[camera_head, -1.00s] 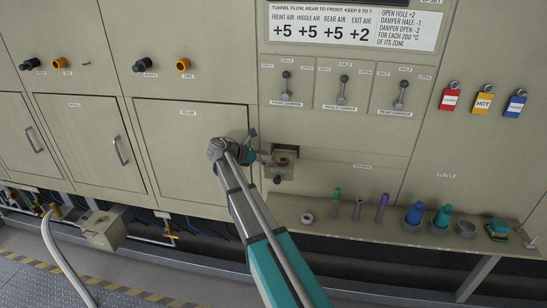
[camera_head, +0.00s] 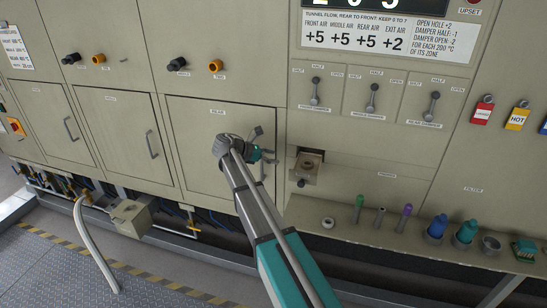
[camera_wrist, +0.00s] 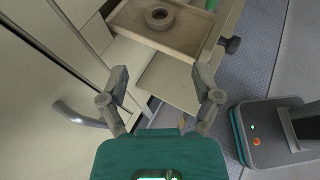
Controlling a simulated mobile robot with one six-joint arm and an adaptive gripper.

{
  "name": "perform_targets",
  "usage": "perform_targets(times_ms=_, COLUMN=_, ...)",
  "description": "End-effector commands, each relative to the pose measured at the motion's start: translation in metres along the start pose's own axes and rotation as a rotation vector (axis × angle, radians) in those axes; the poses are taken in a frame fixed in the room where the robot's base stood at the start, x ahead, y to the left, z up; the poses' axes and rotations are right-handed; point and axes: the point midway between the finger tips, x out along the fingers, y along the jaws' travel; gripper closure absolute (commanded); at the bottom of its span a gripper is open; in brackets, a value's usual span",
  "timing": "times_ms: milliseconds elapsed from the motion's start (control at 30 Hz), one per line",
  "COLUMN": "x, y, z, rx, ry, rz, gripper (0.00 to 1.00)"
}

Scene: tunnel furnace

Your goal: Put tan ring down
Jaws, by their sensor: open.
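The tan ring (camera_head: 310,159) lies flat in a small pulled-out tray (camera_head: 296,172) on the front of the furnace. In the wrist view the ring (camera_wrist: 160,17) rests on the tray floor near the top of the picture, with nothing gripping it. My gripper (camera_wrist: 158,72) is open and empty, its two fingers spread apart below the tray in that view. In the head view my gripper (camera_head: 267,148) is left of the tray, in front of a cabinet door, clear of the ring.
A dark knob (camera_wrist: 230,45) sticks out from the tray's side. A shelf (camera_head: 360,234) to the right holds a pale ring (camera_head: 328,222), coloured tools and cups. A door handle (camera_wrist: 80,115) is close by my gripper's left.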

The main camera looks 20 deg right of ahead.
Motion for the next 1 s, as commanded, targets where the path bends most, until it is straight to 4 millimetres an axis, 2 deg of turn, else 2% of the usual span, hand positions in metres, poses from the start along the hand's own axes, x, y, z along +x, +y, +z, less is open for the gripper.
perform_targets(times_ms=300, x=0.0, y=-0.001, z=-0.001, rx=0.003, ry=0.003, rz=0.001, gripper=0.18)
perform_targets(times_ms=467, x=0.005, y=-0.013, z=-0.006, rx=0.05, ry=0.044, rz=-0.001, gripper=0.18)
perform_targets(times_ms=667, x=0.016, y=-0.052, z=-0.027, rx=0.222, ry=0.188, rz=-0.025, gripper=0.18)
perform_targets(times_ms=833, x=0.023, y=-0.1, z=-0.054, rx=0.446, ry=0.372, rz=-0.094, gripper=0.18)
perform_targets(times_ms=1000, x=0.022, y=-0.149, z=-0.081, rx=0.687, ry=0.557, rz=-0.219, gripper=0.18)
